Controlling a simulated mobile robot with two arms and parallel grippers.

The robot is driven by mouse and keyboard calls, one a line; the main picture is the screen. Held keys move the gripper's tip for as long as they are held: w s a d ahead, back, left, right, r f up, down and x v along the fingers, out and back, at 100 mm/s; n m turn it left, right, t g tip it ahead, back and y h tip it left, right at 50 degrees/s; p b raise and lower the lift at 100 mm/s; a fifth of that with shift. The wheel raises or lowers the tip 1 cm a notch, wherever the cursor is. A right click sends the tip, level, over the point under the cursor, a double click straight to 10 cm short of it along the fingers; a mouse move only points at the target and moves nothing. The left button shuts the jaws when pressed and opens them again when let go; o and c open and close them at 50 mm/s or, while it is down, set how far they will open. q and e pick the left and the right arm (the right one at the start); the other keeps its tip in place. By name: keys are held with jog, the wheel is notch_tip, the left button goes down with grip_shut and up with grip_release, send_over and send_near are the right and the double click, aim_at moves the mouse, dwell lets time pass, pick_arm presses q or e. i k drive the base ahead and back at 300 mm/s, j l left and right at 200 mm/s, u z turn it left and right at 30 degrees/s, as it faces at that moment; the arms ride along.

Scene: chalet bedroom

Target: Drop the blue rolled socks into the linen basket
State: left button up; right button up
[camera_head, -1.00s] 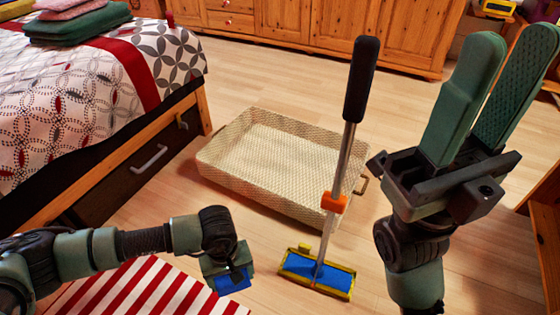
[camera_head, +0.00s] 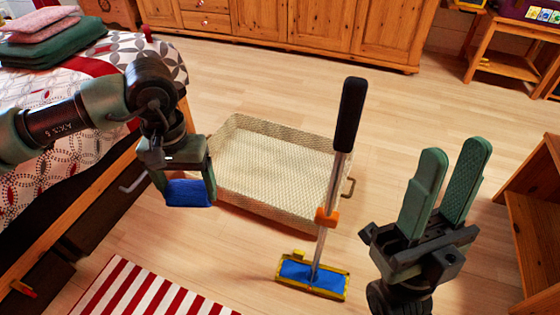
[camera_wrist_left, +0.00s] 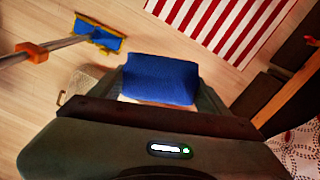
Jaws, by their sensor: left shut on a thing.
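The blue rolled socks (camera_head: 188,193) are held between the fingers of my left gripper (camera_head: 186,190), which is shut on them. They also show in the left wrist view (camera_wrist_left: 160,80). In the head view they are raised, just left of the linen basket's near left side. The linen basket (camera_head: 262,207) is a shallow, pale woven tray on the floor, and its inside looks empty. My right gripper (camera_head: 450,190) is raised at the right with its two green fingers apart and nothing between them.
A floor mop (camera_head: 335,170) with a black handle and blue head stands upright by the basket's right side. The bed (camera_head: 150,55) is at the left. A striped rug (camera_head: 140,290) lies in front. A wooden cabinet (camera_head: 320,25) stands at the back.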

aim_at(268, 173)
jog(key=i+j+z, duration=0.3)
jog(key=j+z, duration=0.15)
jog(key=i+j+z, duration=0.15)
jog(key=j+z, duration=0.35)
jog(key=j, duration=0.15)
jog(key=i+j+z, duration=0.1)
jog(key=j+z, duration=0.35)
jog(key=j, duration=0.15)
jog(key=j+z, duration=0.45)
jog(key=j, duration=0.2)
jog(key=k+j+z, duration=0.15)
jog(key=j+z, duration=0.3)
jog(key=j, duration=0.2)
